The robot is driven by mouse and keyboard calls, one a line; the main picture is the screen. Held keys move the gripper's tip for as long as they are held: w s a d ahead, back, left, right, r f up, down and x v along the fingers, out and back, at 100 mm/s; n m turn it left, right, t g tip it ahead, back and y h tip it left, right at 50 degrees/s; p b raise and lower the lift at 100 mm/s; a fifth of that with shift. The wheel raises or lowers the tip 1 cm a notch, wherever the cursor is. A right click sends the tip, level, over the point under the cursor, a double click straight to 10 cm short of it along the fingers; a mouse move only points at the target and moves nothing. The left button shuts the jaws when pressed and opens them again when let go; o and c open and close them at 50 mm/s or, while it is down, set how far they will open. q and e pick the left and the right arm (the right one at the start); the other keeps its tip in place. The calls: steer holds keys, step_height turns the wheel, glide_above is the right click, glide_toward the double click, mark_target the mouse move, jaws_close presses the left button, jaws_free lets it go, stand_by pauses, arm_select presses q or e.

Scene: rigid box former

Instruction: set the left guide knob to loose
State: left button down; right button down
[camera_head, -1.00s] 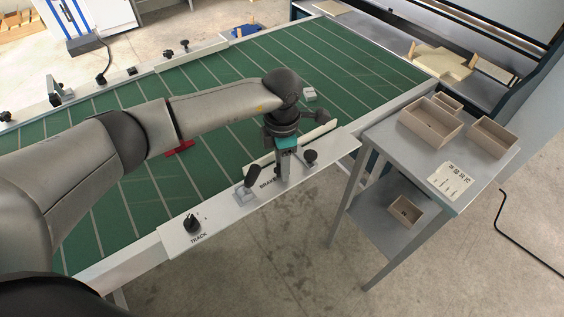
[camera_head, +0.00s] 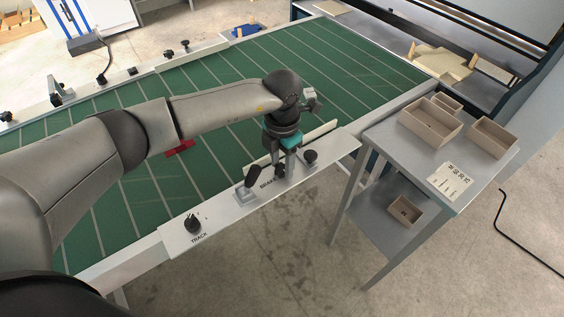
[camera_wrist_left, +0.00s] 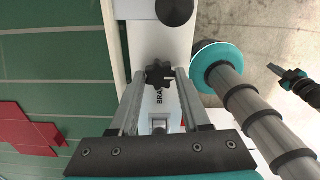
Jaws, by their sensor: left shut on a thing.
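The left guide knob (camera_head: 280,170), a black star-shaped knob, sits on the pale near-side rail (camera_head: 225,209), between the brake lever (camera_head: 252,176) and another black knob (camera_head: 310,156). My left gripper (camera_head: 286,167) points down over it. In the left wrist view the black lobed knob (camera_wrist_left: 158,74) lies between the fingertips of my left gripper (camera_wrist_left: 161,75), which is shut on it. The fingers partly hide the knob in the head view, and I cannot tell its setting.
The TRACK knob (camera_head: 192,223) is farther left on the same rail. The green belt (camera_head: 330,62) lies behind it, with a red piece (camera_head: 180,148) on it. A grey side table (camera_head: 385,142) with open boxes (camera_head: 431,122) stands at the right.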

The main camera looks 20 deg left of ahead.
mark_target(282, 168)
arm_select(q)
steer(key=shift+w, duration=0.1)
steer(key=shift+c, duration=1.9)
jaws_free()
step_height(282, 168, up, 15)
steer(key=shift+r, duration=0.15)
